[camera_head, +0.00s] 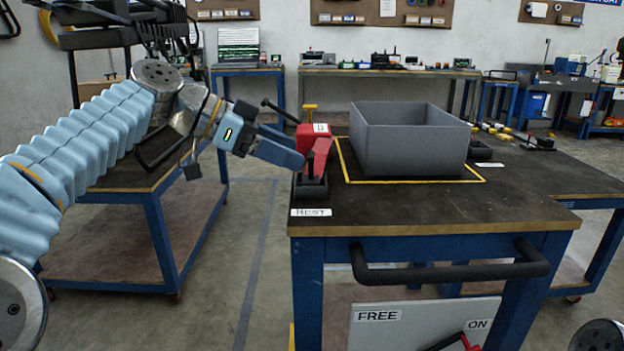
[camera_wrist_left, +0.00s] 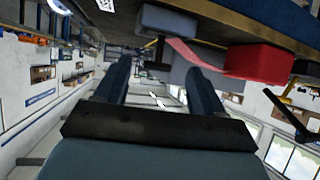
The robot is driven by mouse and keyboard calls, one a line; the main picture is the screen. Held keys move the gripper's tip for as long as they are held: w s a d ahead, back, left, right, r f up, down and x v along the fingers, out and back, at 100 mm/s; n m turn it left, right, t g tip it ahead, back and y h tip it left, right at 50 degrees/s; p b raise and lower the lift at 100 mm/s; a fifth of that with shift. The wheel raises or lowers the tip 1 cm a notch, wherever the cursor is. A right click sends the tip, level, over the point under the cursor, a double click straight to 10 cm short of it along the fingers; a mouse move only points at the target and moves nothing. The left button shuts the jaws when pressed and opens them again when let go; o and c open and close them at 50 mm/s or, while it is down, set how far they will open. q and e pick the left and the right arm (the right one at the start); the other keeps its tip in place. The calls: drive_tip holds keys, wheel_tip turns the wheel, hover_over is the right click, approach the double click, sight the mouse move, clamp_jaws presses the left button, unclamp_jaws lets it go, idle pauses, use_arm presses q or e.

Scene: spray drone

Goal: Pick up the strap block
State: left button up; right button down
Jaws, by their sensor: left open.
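A red block with a slanting red arm (camera_head: 318,152) stands on a black base (camera_head: 311,186) at the table's left edge, behind a label reading REST; it is the likeliest strap block, but I cannot be sure. My left gripper (camera_head: 298,152) is beside it on its left, fingers pointing right. The red block (camera_wrist_left: 258,61) and a flat red strip there lie above and right of the fingers. I cannot tell whether a finger touches it. My right gripper is not in view.
A grey open bin (camera_head: 415,150) stands inside a yellow outline on the dark table (camera_head: 420,208). A yellow-topped piece (camera_head: 310,107) rises behind the red block. A black handle bar (camera_head: 450,274) juts from the table front. A blue-framed cart (camera_head: 150,230) stands left.

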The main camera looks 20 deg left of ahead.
sight(311, 162)
use_arm(q)
drive_tip(key=x, duration=0.5)
drive_tip(key=shift+d+f, duration=0.1)
drive_tip(key=shift+d, duration=0.1)
drive_tip(key=shift+c, duration=0.5)
drive_tip(key=c, duration=1)
